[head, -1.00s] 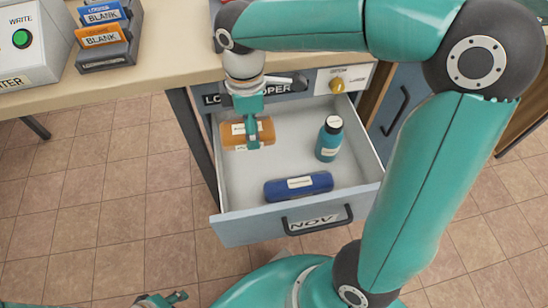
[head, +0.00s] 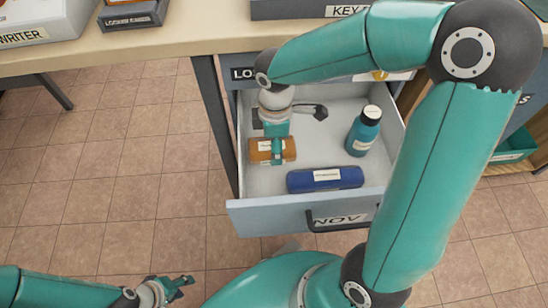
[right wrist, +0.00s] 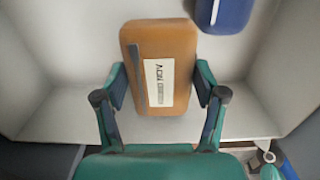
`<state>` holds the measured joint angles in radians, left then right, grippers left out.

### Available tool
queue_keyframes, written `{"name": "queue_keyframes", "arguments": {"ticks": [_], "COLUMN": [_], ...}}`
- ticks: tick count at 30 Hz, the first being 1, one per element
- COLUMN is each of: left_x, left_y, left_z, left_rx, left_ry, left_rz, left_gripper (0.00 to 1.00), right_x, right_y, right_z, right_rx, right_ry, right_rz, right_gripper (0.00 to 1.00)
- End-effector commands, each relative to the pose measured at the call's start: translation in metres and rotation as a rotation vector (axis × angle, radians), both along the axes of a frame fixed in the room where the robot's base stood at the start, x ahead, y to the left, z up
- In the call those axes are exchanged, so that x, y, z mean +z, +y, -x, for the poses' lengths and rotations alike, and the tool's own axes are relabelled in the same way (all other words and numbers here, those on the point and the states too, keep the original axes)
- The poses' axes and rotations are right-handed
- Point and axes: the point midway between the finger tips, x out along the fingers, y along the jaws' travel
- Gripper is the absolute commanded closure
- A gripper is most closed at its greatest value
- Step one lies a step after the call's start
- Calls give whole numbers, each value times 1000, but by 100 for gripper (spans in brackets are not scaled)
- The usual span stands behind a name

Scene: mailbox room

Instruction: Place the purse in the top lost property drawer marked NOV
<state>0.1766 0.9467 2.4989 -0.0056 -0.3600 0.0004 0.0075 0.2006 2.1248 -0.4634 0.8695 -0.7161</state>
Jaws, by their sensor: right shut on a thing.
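The purse (head: 265,152) is an orange-brown, rounded case with a white label; it also shows in the right wrist view (right wrist: 153,45). My right gripper (head: 277,150) is shut on it, one finger on each side (right wrist: 157,95). The purse is inside the left part of the open drawer marked NOV (head: 270,217), low between its walls. I cannot tell whether it touches the drawer floor. My left gripper (head: 182,288) is open and empty, low at the left, over the floor in front of the desk.
A teal bottle (head: 363,134) stands at the right in the drawer. A dark blue case (head: 325,179) lies near the drawer front, close to the purse; it also shows in the right wrist view (right wrist: 226,10). The desk top (head: 190,42) is above the drawer.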

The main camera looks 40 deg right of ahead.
Motion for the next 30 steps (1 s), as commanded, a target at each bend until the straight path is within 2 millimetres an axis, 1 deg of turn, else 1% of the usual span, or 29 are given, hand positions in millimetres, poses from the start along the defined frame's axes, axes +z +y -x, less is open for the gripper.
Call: {"name": "queue_keyframes", "arguments": {"ticks": [6,9,12,19,22,23,27,30], "left_x": [-17,-22,-23,-22,-24,-24,-23,-23], "left_y": [0,0,0,0,0,0,0,0], "left_z": [0,0,0,0,0,0,0,0], "left_rx": [0,0,0,0,0,0,0,0], "left_ry": [0,0,0,0,0,0,0,0], "left_rz": [0,0,0,0,0,0,0,0], "left_gripper": [60,60,60,60,60,60,60,60], "right_x": [-38,-50,-54,-54,-56,-57,-56,-56], "right_y": [0,-1,0,-1,-1,-1,-1,-1], "right_z": [1,1,1,1,1,1,1,1], "right_rx": [0,-1,-1,-1,-1,-1,-2,-2], "right_ry": [4,4,1,1,1,1,1,1], "right_rz": [0,0,0,0,0,0,0,0], "right_gripper": [68,68,68,68,68,28,5,5]}}
